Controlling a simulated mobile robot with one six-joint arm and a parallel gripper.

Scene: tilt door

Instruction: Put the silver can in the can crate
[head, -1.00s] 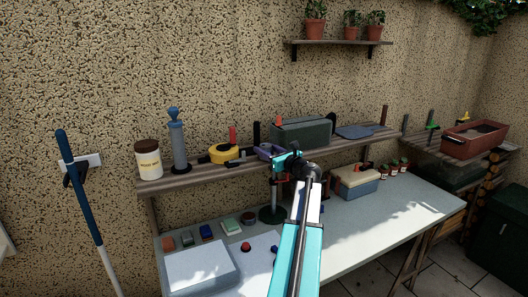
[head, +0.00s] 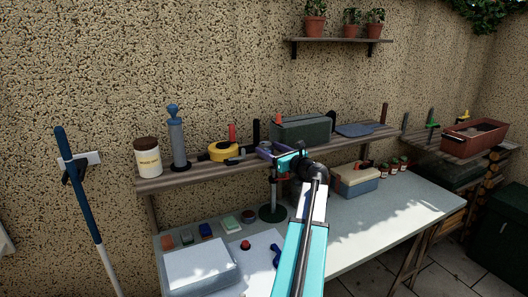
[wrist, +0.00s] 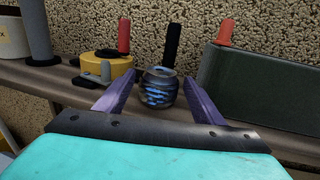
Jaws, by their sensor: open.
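A small, rounded, shiny metal can (wrist: 159,88) with blue reflections stands on the wooden shelf in the wrist view. It seems to be the silver can. My gripper (wrist: 158,80) is open, with one purple finger at each side of the can. Gaps show between fingers and can, and the can looks ahead of or between the fingertips; the exact depth is unclear. In the head view my gripper (head: 270,151) is at the shelf's front, left of the dark green box, and the can is not clearly visible there. I cannot make out which thing is the can crate.
On the shelf (head: 165,182), a yellow tape measure (head: 222,151) is left of my gripper and a dark green box (head: 301,130) right. A black upright item stands close behind the can.

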